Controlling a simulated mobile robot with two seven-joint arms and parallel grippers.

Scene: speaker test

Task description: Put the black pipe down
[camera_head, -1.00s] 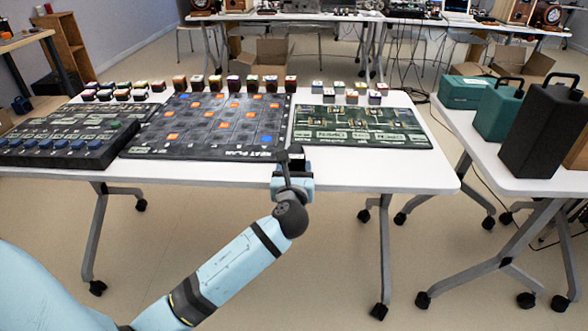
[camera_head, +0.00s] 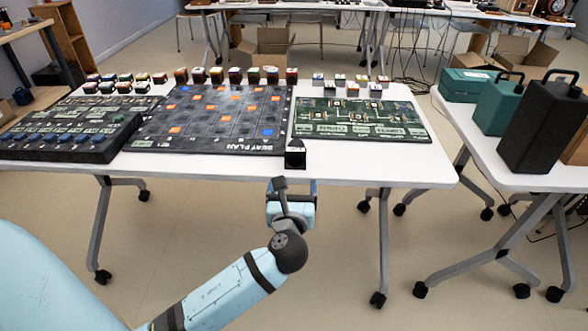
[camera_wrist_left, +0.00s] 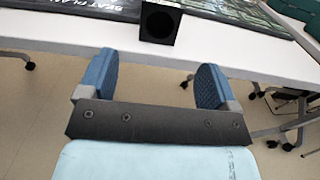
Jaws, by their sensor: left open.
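The black pipe (camera_head: 295,158) rests at the front edge of the white table, its square open end facing me. In the left wrist view the pipe's hollow end (camera_wrist_left: 160,23) shows ahead of the fingers and apart from them. How far back the pipe reaches is hard to tell. My left gripper (camera_head: 291,188) is in front of the table edge, nearer to me and lower in the picture than the pipe. In the left wrist view its two blue fingers (camera_wrist_left: 152,80) stand apart with nothing between them. My right gripper is not in view.
The white table (camera_head: 370,172) carries a button panel (camera_head: 60,150), the beat plan board (camera_head: 205,115), a green circuit board (camera_head: 360,118) and rows of small blocks. A side table (camera_head: 480,165) with black and green cases stands at right. Floor in front is clear.

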